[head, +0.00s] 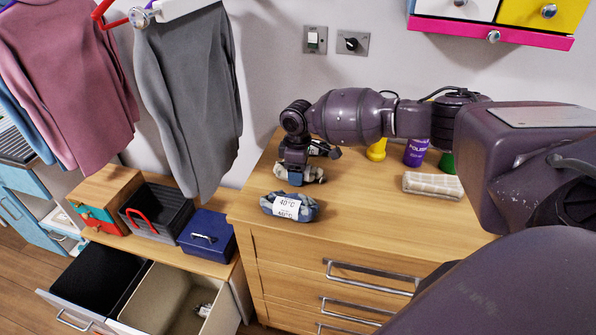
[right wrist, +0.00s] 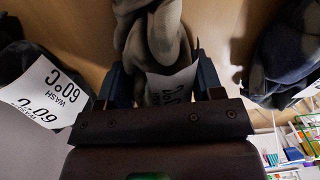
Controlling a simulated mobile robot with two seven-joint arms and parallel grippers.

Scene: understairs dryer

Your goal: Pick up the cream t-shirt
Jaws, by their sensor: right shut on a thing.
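A rolled cream and grey patterned garment, the cream t-shirt (head: 313,174), is at the wooden dresser top (head: 345,225). In the right wrist view the t-shirt (right wrist: 168,40) lies between the jaws, with a white label partly hidden by the gripper. My right gripper (head: 298,176) points down and is shut on it. The bundle is at or just above the wood; I cannot tell whether it touches. My left gripper is not in view.
A beige folded cloth (head: 433,186), a purple bottle (head: 415,152) and a yellow item (head: 377,150) stand right. Open bins (head: 160,300) and a blue box (head: 207,238) are at lower left. Garments hang above.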

